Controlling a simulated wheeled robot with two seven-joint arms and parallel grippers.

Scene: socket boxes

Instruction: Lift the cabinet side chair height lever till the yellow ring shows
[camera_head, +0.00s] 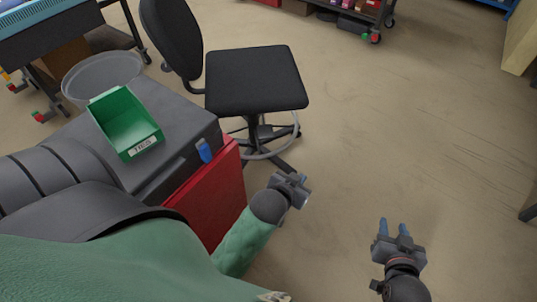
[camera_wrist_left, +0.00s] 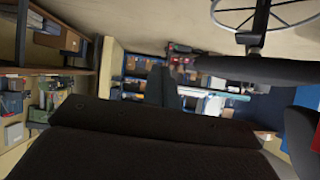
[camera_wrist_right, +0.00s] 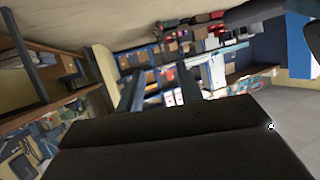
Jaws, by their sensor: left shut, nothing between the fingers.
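A black chair (camera_head: 257,80) stands at the upper middle of the head view, with its dark post and pale foot ring (camera_head: 262,152) below the seat. The chair's foot ring and post (camera_wrist_left: 258,25) also show at the upper right of the left wrist view. I cannot make out a height lever or a yellow ring. My left gripper (camera_head: 303,184) is shut and empty, in front of the chair and apart from it, right of the red cabinet. My right gripper (camera_head: 395,226) is open and empty over bare floor, farther from the chair.
A red cabinet (camera_head: 215,194) with a dark grey top (camera_head: 180,108) stands left of my left gripper. A wheeled rack (camera_head: 350,22) stands behind. Floor right of the chair (camera_head: 420,120) is clear.

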